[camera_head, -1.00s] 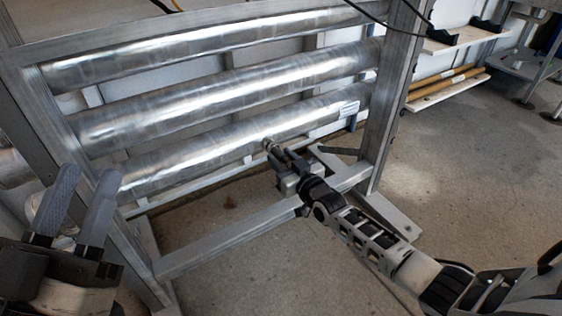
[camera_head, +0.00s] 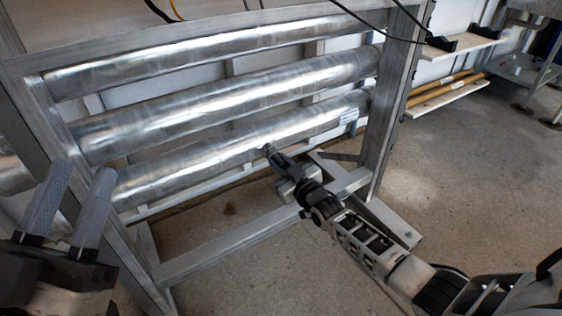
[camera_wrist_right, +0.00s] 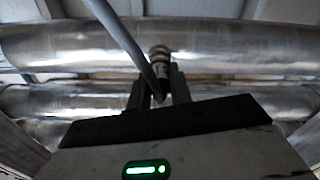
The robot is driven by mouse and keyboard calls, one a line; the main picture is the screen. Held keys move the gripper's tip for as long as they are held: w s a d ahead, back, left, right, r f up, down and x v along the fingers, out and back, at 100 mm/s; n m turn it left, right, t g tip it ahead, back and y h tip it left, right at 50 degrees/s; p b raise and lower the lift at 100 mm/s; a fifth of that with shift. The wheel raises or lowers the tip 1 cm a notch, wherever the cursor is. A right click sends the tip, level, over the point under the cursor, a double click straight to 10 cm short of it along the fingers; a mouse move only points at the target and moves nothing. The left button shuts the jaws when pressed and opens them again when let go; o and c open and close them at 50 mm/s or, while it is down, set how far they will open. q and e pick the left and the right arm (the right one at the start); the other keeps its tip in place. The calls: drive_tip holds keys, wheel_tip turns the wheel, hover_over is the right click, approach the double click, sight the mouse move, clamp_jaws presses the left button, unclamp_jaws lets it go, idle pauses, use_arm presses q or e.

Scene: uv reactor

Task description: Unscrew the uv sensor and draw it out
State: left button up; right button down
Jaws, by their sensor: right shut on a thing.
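The uv sensor (camera_wrist_right: 160,57) is a small dark cylinder with a lighter ring. It sits at the lowest steel tube of the reactor (camera_head: 215,150). My right gripper (camera_head: 271,155) is shut on the sensor; in the right wrist view its fingers (camera_wrist_right: 160,92) flank the sensor's near end. The sensor's far end meets the tube, and I cannot tell how far it is seated. In the head view the gripper mostly hides the sensor. My left gripper (camera_head: 72,208) is open and empty at the lower left, in front of the frame's left post.
A metal frame (camera_head: 385,120) surrounds the tubes, with a low crossbar (camera_head: 240,232) under my right gripper. A cable or rod (camera_wrist_right: 122,42) crosses the right wrist view in front of the tube. The floor (camera_head: 470,190) to the right is clear.

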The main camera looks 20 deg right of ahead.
drive_tip(key=shift+n, duration=1.2)
drive_tip(key=shift+s+p, duration=0.4)
drive_tip(key=shift+p, duration=0.05)
drive_tip(key=shift+s+d+p, duration=0.2)
drive_tip(key=shift+s+p, duration=0.6)
drive_tip(key=shift+s, duration=0.3)
drive_tip(key=shift+s+d+r+p, duration=0.1)
drive_tip(key=shift+s+p, duration=0.4)
drive_tip(key=shift+s, duration=0.15)
drive_tip(key=shift+s+d+r+p, duration=0.1)
drive_tip(key=shift+s+p, duration=0.4)
drive_tip(key=shift+s, duration=0.1)
drive_tip(key=p, duration=0.2)
approach(283, 166)
drive_tip(key=shift+w+a, duration=0.1)
drive_tip(key=shift+w, duration=0.3)
